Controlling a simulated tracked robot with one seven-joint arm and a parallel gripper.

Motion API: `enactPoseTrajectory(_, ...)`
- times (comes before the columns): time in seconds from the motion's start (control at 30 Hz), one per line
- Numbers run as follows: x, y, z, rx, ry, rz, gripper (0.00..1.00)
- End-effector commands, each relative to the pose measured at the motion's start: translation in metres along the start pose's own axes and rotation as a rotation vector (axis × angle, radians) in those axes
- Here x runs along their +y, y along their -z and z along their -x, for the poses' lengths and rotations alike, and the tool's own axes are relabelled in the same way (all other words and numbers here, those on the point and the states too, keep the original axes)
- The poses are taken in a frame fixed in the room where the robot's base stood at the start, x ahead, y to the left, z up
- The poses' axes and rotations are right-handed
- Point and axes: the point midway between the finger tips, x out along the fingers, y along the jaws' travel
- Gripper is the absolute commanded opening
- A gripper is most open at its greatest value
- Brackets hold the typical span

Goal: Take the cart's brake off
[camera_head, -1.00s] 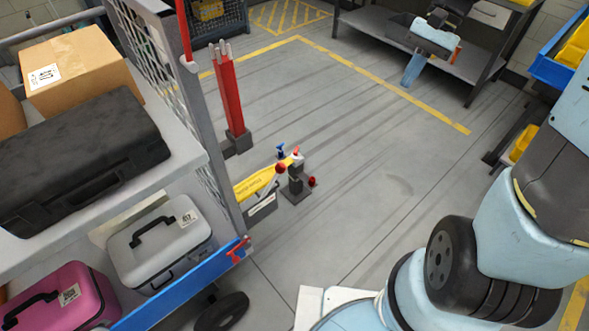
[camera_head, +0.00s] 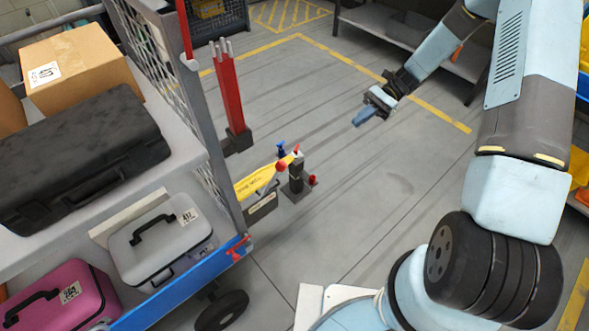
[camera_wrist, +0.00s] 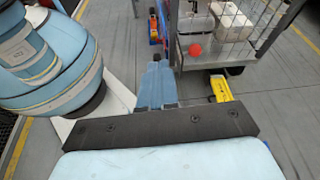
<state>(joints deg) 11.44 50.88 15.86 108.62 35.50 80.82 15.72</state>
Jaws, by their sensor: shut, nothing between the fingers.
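The cart (camera_head: 222,150) stands at the left, with grey uprights, a mesh end and a blue lower edge. A lever with a red ball knob (camera_head: 281,166) rises at its lower end, beside a yellow lettered bar (camera_head: 256,181); I take it to be the brake lever. In the wrist view the red knob (camera_wrist: 194,49) shows in front of the cart's deck. My gripper (camera_head: 362,117) is shut and empty, hanging over open floor to the right of and beyond the lever, well apart from it. Its blue fingers (camera_wrist: 155,88) also show in the wrist view.
The cart carries a cardboard box (camera_head: 78,68), a black case (camera_head: 82,155), a grey case (camera_head: 160,240) and a pink case (camera_head: 55,295).

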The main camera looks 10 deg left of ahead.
Motion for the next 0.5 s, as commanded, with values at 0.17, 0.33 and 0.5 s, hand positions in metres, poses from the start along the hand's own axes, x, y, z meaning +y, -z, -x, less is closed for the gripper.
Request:
enactPoseTrajectory(0.17, -0.004, 0.042, -0.021, -0.151, 0.057, -0.064, 0.0)
enactPoseTrajectory(0.33, -0.007, 0.077, -0.041, -0.289, 0.114, -0.122, 0.0)
enactPoseTrajectory(0.5, -0.008, 0.112, -0.064, -0.429, 0.175, -0.178, 0.0)
